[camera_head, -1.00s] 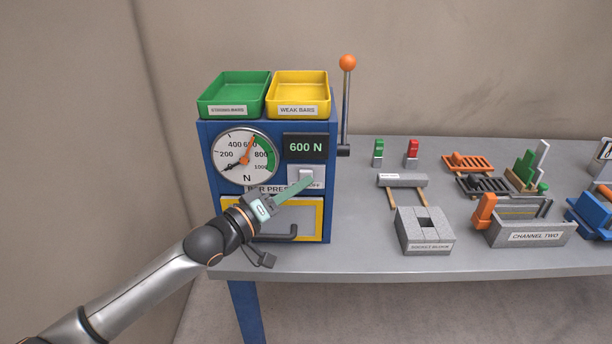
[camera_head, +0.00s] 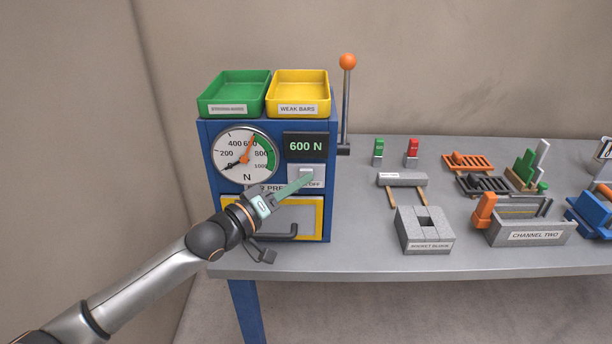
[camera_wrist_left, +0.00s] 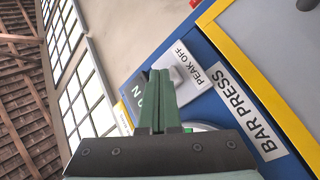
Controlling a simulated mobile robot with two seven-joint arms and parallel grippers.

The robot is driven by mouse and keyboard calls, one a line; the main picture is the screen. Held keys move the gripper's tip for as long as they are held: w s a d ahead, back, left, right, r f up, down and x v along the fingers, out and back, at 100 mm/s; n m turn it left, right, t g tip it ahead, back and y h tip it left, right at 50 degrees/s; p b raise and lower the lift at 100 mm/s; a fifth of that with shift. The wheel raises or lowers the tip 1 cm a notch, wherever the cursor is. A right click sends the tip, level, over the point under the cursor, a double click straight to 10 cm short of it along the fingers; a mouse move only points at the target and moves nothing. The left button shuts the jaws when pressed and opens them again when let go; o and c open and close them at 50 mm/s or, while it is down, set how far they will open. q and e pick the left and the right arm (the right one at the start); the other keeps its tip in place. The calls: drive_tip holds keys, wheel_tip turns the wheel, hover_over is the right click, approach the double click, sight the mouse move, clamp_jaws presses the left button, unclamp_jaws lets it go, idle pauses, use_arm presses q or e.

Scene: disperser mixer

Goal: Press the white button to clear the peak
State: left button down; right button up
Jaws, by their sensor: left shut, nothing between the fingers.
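The blue bar press (camera_head: 205,150) has a white button (camera_head: 306,172) on a light plate under a display reading 600 N. The plate, labelled PEAK OFF, also shows in the left wrist view (camera_wrist_left: 192,76). The round gauge (camera_head: 232,172) has an orange pointer near 600 and a dark pointer near the low end. My left gripper (camera_head: 311,178) is shut and empty, its green fingertips just in front of the button's lower part. The fingers (camera_wrist_left: 158,78) overlap the plate's left edge in the wrist view; I cannot tell whether they touch the button. My right gripper is not in view.
A green tray (camera_head: 204,105) and a yellow tray (camera_head: 326,100) sit on top of the press. A lever with an orange knob (camera_head: 347,62) stands at its right. A grey socket block (camera_head: 424,245) and several other parts lie further right on the table.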

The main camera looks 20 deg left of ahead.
use_arm(q)
drive_tip(key=shift+w, duration=0.1)
idle(0.5)
drive_tip(key=shift+s+d+p, duration=0.15)
drive_tip(key=shift+s+p, duration=0.55)
drive_tip(key=shift+s, duration=0.15)
drive_tip(key=shift+s, duration=0.1)
drive_tip(key=s+p, duration=0.1)
drive_tip(key=s, duration=0.1)
drive_tip(key=s+d+p, duration=0.1)
drive_tip(key=s+p, duration=0.1)
drive_tip(key=shift+s+d, duration=0.2)
drive_tip(key=shift+s, duration=0.1)
